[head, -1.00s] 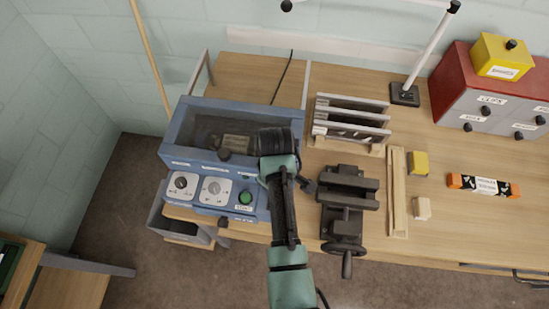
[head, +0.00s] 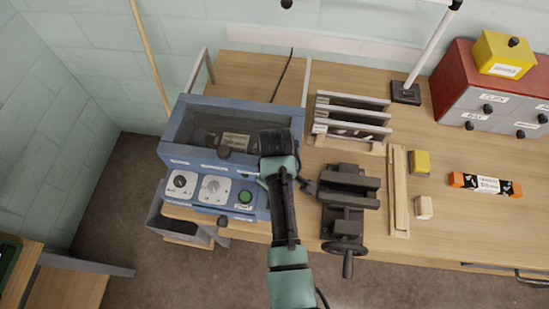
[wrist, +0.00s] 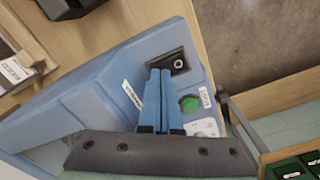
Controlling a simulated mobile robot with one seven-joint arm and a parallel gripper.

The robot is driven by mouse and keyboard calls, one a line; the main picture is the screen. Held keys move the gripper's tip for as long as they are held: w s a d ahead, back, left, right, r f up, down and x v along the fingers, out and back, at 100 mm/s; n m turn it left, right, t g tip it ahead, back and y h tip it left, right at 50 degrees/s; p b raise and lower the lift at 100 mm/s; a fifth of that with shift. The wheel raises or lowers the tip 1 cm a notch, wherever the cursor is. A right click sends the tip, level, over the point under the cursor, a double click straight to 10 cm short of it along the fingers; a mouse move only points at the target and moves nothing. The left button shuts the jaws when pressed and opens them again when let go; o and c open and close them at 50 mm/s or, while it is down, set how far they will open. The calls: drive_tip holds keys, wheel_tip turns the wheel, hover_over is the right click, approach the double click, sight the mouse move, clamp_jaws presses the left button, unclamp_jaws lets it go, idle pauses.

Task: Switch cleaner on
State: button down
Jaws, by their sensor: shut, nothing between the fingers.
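The cleaner is a blue box with a dark open tank (head: 185,133) and a front panel with two dials and a green button (head: 245,197). In the wrist view the green button (wrist: 190,103) shows beside a black rocker switch (wrist: 180,61) marked with a white O, set in the cleaner's blue end face (wrist: 150,52). My gripper (wrist: 160,70) is shut and empty, its blue fingertips right beside the rocker switch. I cannot tell whether they touch it. In the head view my arm hides the fingertips and the switch.
A dark vise (head: 345,205) stands close right of my arm. Behind it is a rack with upright plates (head: 350,118).

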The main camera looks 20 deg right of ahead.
drive_tip(key=shift+f, duration=0.3)
wheel_tip(320, 180, up, 7)
drive_tip(key=p, duration=0.7)
drive_tip(key=shift+r, duration=0.1)
drive_tip(key=shift+s, duration=0.1)
idle(0.6)
